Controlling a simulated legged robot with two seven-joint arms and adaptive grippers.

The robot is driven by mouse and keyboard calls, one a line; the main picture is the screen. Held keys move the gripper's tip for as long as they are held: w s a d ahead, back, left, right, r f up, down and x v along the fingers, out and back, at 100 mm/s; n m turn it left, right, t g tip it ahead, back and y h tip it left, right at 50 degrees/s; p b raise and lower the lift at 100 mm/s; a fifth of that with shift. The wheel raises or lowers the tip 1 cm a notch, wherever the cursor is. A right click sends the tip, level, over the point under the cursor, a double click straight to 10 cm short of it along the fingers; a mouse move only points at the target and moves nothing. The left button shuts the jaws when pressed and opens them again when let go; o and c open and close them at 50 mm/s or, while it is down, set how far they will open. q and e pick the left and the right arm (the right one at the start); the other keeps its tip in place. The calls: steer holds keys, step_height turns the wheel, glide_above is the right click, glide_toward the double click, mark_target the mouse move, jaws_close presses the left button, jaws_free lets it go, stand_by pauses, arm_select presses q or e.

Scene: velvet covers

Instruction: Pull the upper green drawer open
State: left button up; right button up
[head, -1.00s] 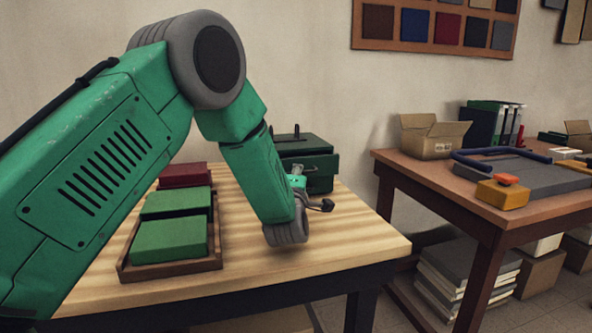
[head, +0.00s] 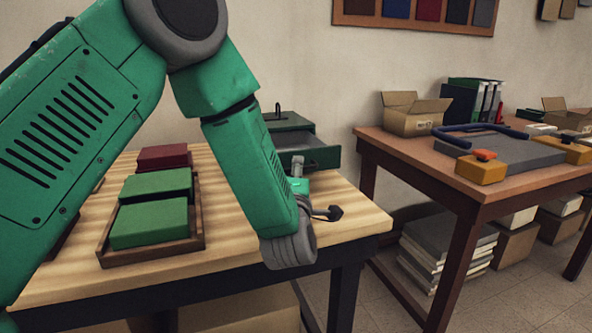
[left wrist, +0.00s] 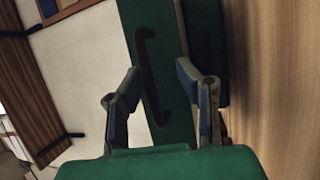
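The green drawer box (head: 287,122) stands at the back of the light wooden table. Its upper drawer (head: 325,156) is pulled out, and part of the grey inside shows. In the left wrist view the green drawer front (left wrist: 170,110) with its dark bar handle (left wrist: 147,75) lies ahead of my left gripper (left wrist: 160,72). The two fingers are spread, one on each side of the handle, with visible gaps. In the head view my left gripper is mostly hidden behind my wrist; a dark finger shows in front of the box. My right gripper is not in view.
A wooden tray (head: 199,220) with green velvet boxes (head: 150,223) stands left of my forearm, with a dark red box (head: 163,156) behind. The front right of the table (head: 350,222) is clear. A second table (head: 440,160) holds a carton, binders and tools.

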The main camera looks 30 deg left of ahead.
arm_select(q)
steer(key=shift+s+a+r, duration=0.1)
steer(key=shift+r, duration=0.2)
steer(key=v, duration=1.2)
steer(key=shift+f, duration=0.15)
